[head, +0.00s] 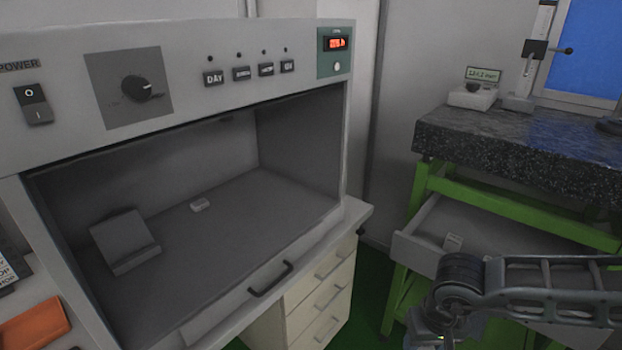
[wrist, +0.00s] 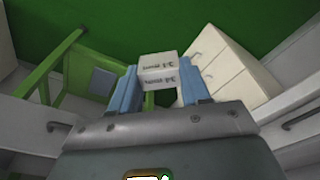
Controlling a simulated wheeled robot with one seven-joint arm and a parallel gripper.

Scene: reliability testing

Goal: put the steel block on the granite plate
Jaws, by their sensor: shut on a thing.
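My gripper (wrist: 158,76) shows in the wrist view with its two blue fingers on either side of a small pale grey block with dark lettering, which I take as the steel block (wrist: 157,62). The block is held between the fingertips above a green floor. In the head view my arm is at the lower right, and the fingers and held block are not visible there. The granite plate (head: 500,148) is a dark speckled slab on a green frame at the right, above and beyond my arm.
On the plate stand a small display device (head: 473,96) and a gauge stand (head: 520,102). A grey light booth (head: 200,240) and a cream drawer cabinet (head: 320,290) stand at the left.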

